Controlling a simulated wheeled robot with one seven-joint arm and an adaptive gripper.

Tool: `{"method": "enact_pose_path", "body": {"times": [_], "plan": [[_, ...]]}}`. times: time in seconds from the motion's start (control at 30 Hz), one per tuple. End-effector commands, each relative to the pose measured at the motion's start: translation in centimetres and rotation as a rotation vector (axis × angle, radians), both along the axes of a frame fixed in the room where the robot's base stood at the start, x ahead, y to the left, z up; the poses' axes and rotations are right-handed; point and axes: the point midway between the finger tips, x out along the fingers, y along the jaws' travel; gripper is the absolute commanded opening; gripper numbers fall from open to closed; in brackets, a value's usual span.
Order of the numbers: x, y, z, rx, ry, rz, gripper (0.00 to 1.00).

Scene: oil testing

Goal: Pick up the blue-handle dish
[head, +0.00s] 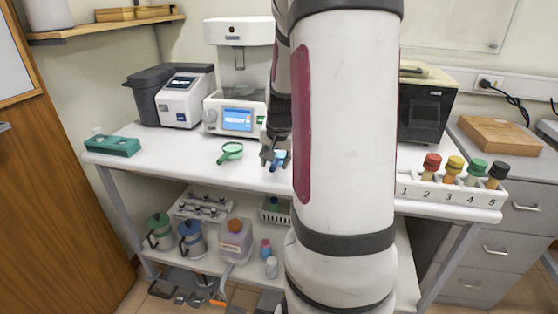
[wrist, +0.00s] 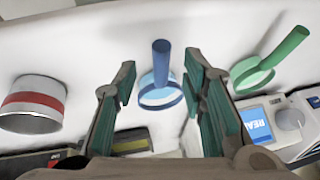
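The blue-handle dish (wrist: 161,92) shows in the wrist view between my two fingers, its handle pointing up in the picture. Part of it shows blue in the head view (head: 280,160), just below my gripper (head: 271,157). My gripper (wrist: 163,103) is open, with a finger on each side of the dish and a gap to it on both sides. I cannot tell how high the fingers are above the table. A green-handle dish (wrist: 254,76) lies to the right in the wrist view and left of my gripper in the head view (head: 230,152).
A white machine with a blue screen (head: 238,118) stands behind the dishes on the white table (head: 185,160). A numbered rack (head: 440,190) with several capped bottles is at right. Bare table lies left of the green dish.

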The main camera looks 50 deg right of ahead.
Motion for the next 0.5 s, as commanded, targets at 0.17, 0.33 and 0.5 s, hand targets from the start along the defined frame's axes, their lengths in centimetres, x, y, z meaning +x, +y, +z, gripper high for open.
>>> {"method": "enact_pose_path", "body": {"times": [0.17,0.33,0.5], "plan": [[1.0,-0.9,-2.5,0.002,0.002,0.0,0.38],[1.4,-1.3,-3.5,0.0,0.0,-0.001,0.38],[1.4,-1.3,-3.5,-0.001,-0.001,0.0,0.38]]}}
